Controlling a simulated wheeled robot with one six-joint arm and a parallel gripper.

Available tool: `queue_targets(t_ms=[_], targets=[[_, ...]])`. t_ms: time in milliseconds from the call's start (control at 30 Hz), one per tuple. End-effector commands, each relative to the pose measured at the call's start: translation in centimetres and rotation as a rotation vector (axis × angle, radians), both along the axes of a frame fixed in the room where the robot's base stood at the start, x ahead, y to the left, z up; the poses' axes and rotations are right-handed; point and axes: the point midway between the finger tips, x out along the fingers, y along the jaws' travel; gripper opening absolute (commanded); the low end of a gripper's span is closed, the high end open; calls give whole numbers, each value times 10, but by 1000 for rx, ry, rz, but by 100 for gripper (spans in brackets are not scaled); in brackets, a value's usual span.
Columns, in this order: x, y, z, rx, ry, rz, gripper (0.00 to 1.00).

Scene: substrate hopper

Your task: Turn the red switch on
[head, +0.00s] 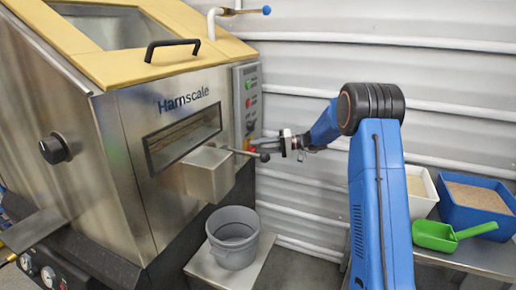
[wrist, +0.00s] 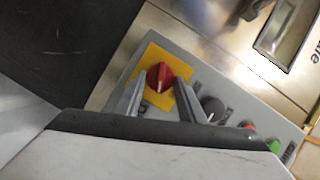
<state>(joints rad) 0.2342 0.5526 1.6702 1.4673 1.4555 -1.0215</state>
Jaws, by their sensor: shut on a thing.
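The red switch (wrist: 158,77) is a rotary knob on a yellow plate (wrist: 150,52), seen in the wrist view on the grey control panel (wrist: 222,98). My gripper (wrist: 160,82) has one finger on each side of the knob and is shut on it. The knob's lower part is partly hidden between the fingers. Whether it stands at on or off cannot be read. In the head view, my gripper (head: 257,145) reaches from the right to the low end of the panel (head: 246,88), and the knob is mostly hidden there.
A black knob (wrist: 213,108) and red and green buttons (wrist: 274,146) share the panel. In the head view, a ball-ended lever (head: 264,157) lies just below my gripper, beside the metal spout (head: 208,174). A grey bucket (head: 232,238) stands below.

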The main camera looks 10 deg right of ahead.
Motion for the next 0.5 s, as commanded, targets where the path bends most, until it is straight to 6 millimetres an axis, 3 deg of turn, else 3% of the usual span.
queue_targets(t_ms=[500], targets=[[2, -2, -6, 207, 283, -3, 14]])
